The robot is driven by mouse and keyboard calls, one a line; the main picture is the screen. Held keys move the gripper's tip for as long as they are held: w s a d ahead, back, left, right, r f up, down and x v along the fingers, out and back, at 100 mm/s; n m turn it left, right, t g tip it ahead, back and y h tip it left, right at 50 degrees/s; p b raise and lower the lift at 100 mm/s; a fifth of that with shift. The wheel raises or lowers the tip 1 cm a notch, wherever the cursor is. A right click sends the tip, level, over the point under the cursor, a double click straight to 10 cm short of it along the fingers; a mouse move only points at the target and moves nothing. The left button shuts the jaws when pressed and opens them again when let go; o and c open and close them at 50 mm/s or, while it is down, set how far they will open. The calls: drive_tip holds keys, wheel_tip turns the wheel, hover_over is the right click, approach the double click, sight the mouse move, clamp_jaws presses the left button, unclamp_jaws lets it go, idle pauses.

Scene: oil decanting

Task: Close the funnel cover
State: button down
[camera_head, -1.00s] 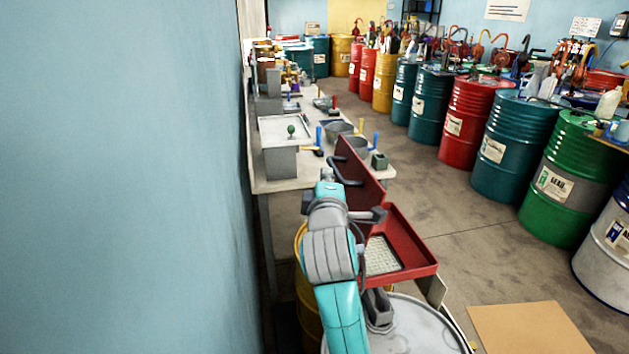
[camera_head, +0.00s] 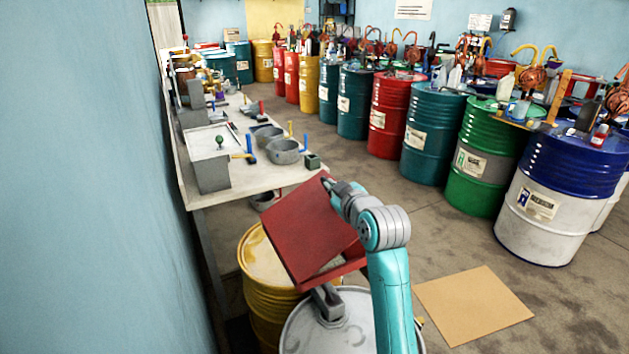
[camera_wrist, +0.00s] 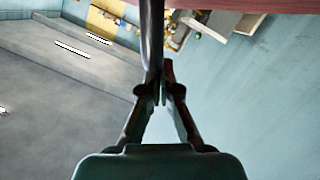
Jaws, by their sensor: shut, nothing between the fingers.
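The red funnel cover (camera_head: 308,232) is tilted over the red funnel tray (camera_head: 345,268), partly lowered, with a gap at its lower right where a little of the pale mesh shows. The funnel sits over a grey-white drum (camera_head: 300,335). My gripper (camera_head: 326,184) is at the cover's upper edge; whether it touches is unclear. In the wrist view my gripper (camera_wrist: 163,88) is shut and empty, with a dark bar (camera_wrist: 151,35) passing close by its fingertips. A red edge (camera_wrist: 225,4), probably the cover's, runs along the top there.
A yellow drum (camera_head: 258,262) stands left of the funnel. A workbench (camera_head: 255,182) with bowls and tools lies behind it along the blue wall (camera_head: 80,180). A cardboard sheet (camera_head: 473,304) lies on the floor at right. Several drums line the right side; the floor between is clear.

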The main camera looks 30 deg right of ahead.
drive_tip(key=d+f+m, duration=0.1)
drive_tip(key=f, duration=0.1)
drive_tip(key=d+f+m+y, duration=0.1)
drive_tip(key=d+f, duration=0.1)
drive_tip(key=d+f+m, duration=0.1)
drive_tip(key=f, duration=0.1)
drive_tip(key=shift+d+f+m, duration=0.25)
drive_tip(key=shift+f+m, duration=0.05)
drive_tip(key=shift+f, duration=0.05)
drive_tip(key=shift+d+f+m+y, duration=0.3)
drive_tip(key=shift+f+m+y, duration=0.15)
drive_tip(key=shift+f, duration=0.6)
